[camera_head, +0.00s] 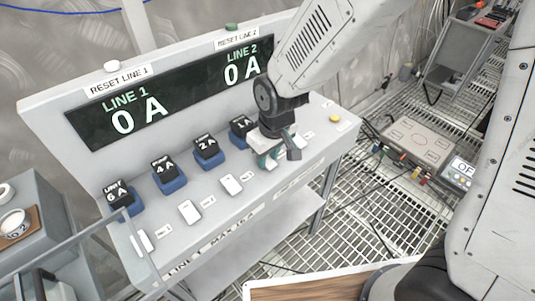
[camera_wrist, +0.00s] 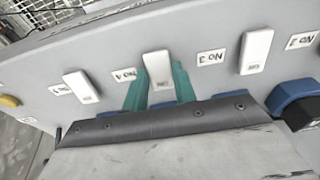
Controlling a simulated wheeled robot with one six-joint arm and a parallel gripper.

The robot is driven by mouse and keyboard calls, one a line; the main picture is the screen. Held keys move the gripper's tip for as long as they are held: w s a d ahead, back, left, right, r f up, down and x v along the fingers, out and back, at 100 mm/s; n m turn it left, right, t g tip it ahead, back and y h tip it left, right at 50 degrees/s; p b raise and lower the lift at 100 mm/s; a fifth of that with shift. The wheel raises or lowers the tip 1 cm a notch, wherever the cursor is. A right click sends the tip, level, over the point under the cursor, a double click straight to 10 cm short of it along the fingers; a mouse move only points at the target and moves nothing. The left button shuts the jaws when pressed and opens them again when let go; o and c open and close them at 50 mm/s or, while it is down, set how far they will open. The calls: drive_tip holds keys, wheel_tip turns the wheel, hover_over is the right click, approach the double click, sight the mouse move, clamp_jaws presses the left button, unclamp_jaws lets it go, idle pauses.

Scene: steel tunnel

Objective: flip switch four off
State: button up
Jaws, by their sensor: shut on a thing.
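A sloped grey control panel carries a row of white rocker switches with numbered labels. In the wrist view, switch four (camera_wrist: 157,66), beside the label "NO.4" (camera_wrist: 124,75), stands between the teal fingertips of my gripper (camera_wrist: 159,84). The fingers are shut on it, one at each side. Switch three (camera_wrist: 255,52) is to the right and another white switch (camera_wrist: 82,87) to the left, both clear of the fingers. In the head view, my gripper (camera_head: 267,157) is down at the panel and hides switch four. Switch three (camera_head: 231,184) shows just left of it.
Displays for line 1 (camera_head: 122,116) and line 2 (camera_head: 243,68) both read 0 A. Black-topped blue blocks stand behind the switches, including one marked 2 A (camera_head: 207,151). A yellow button (camera_head: 335,118) is at the panel's right end. Grating floor lies to the right.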

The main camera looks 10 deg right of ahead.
sight(273, 166)
drive_tip(key=o, duration=1)
drive_tip(key=shift+r, duration=0.1)
wheel_tip(273, 166, up, 8)
drive_tip(key=s, duration=0.1)
drive_tip(key=shift+d+f, duration=0.2)
drive_tip(key=shift+d, duration=0.15)
drive_tip(key=s+d+r+m, duration=0.3)
drive_tip(key=s+d+r, duration=0.3)
drive_tip(key=s+d, duration=0.3)
drive_tip(key=s+d+r+m+h, duration=0.1)
drive_tip(key=s+d+r+m, duration=0.2)
drive_tip(key=s+d+r, duration=0.3)
drive_tip(key=s+d, duration=0.3)
drive_tip(key=d, duration=0.2)
drive_tip(key=shift+s+r+m, duration=0.15)
drive_tip(key=shift+r+m, duration=0.1)
drive_tip(key=shift+m, duration=0.15)
